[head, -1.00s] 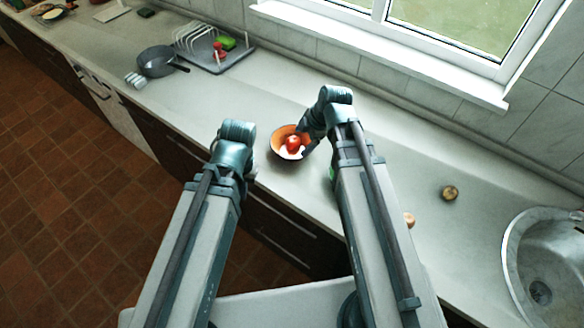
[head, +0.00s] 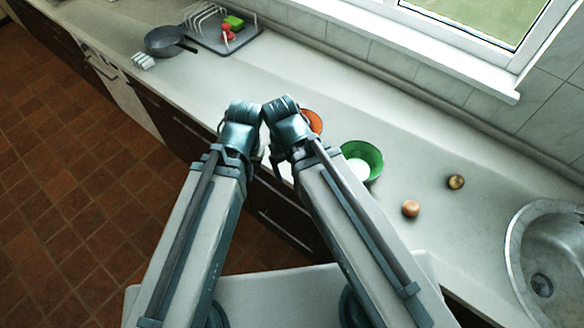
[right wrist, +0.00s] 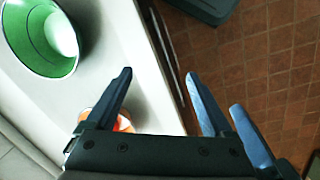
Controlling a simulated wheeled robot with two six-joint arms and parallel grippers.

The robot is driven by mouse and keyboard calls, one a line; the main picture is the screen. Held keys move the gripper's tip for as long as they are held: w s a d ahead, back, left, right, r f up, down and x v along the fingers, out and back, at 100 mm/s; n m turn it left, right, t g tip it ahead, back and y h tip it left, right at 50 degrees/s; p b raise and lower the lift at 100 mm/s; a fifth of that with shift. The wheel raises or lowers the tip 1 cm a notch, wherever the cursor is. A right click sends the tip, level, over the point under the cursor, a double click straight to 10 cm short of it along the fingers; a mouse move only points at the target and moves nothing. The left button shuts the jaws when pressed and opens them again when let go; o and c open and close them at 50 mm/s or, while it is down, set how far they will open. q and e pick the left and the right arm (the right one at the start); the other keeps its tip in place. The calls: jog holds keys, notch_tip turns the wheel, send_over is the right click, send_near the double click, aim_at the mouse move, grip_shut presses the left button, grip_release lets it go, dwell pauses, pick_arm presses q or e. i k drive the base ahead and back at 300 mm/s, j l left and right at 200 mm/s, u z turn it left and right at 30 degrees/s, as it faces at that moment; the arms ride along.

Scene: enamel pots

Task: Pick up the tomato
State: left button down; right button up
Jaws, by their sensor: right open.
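The tomato, seen earlier in the orange-lined bowl (head: 313,121), is hidden in the head view behind my right wrist. Only part of the bowl's orange inside shows there. In the right wrist view a strip of orange and red shows behind one finger at the lower left; I cannot tell bowl from tomato in it. My right gripper (right wrist: 158,74) is open, with bare counter and floor between its fingers. My left gripper (head: 258,158) is close beside the right wrist, left of the bowl; its fingers are too hidden to judge.
A green bowl (head: 374,155) with a white patch inside stands right of the orange one. An onion (head: 411,208) and a brown round item (head: 456,182) lie near the sink (head: 535,250). A pan (head: 165,41) and dish rack (head: 212,30) stand far left.

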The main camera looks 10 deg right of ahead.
aim_at(411, 209)
jog(key=z, duration=1.7)
